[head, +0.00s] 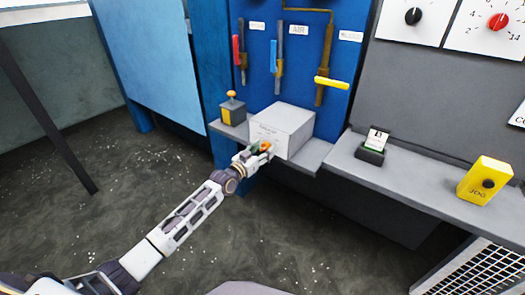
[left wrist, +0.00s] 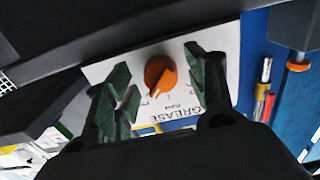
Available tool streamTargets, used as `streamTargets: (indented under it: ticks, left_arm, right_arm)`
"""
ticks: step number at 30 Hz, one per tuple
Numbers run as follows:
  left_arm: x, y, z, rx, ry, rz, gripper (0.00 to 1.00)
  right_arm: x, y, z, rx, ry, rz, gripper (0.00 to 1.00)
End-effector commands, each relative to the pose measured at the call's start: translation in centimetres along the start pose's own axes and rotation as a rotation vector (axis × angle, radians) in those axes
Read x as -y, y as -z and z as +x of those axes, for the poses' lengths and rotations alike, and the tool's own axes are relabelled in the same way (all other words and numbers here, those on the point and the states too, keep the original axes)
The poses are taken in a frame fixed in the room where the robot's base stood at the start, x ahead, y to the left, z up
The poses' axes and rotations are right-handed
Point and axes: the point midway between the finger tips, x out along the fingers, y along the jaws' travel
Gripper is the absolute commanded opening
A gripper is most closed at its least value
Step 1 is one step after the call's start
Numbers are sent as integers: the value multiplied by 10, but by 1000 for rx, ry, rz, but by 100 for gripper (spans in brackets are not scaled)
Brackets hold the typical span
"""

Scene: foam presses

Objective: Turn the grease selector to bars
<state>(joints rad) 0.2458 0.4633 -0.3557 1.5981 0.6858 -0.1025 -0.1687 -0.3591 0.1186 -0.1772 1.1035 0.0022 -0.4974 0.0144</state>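The grease selector is an orange knob (left wrist: 160,73) on the white face of a grey-white box (head: 290,123). In the left wrist view the lettering is upside down; GREASE reads clearly, the smaller marks are hard to read. The knob's narrow pointer end is toward the lettering, slightly left; which mark it meets I cannot tell. My left gripper (left wrist: 157,80) is open, its green-padded fingers on either side of the knob with gaps visible. In the head view my left gripper (head: 263,149) is at the box's front and partly hides the knob. My right gripper is not in view.
The box stands on a grey shelf (head: 312,156) below a blue panel with red, blue and yellow-handled levers. A yellow box with an orange-topped button (head: 232,108) stands left. A card holder (head: 372,148) and yellow JOG box (head: 485,180) are right. Floor at left is mostly clear.

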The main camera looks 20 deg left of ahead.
Motion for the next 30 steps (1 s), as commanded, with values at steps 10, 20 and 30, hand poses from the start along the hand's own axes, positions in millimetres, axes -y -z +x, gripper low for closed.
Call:
streamTargets:
  ticks: [10, 20, 30]
  left_arm:
    - [0, 0, 0, 0, 0, 0, 12]
    - [0, 0, 0, 1, 0, -27, 10]
    - [0, 0, 0, 1, 0, -190, 10]
  right_arm:
    - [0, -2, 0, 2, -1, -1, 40]
    - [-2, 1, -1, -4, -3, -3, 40]
    - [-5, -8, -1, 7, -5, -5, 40]
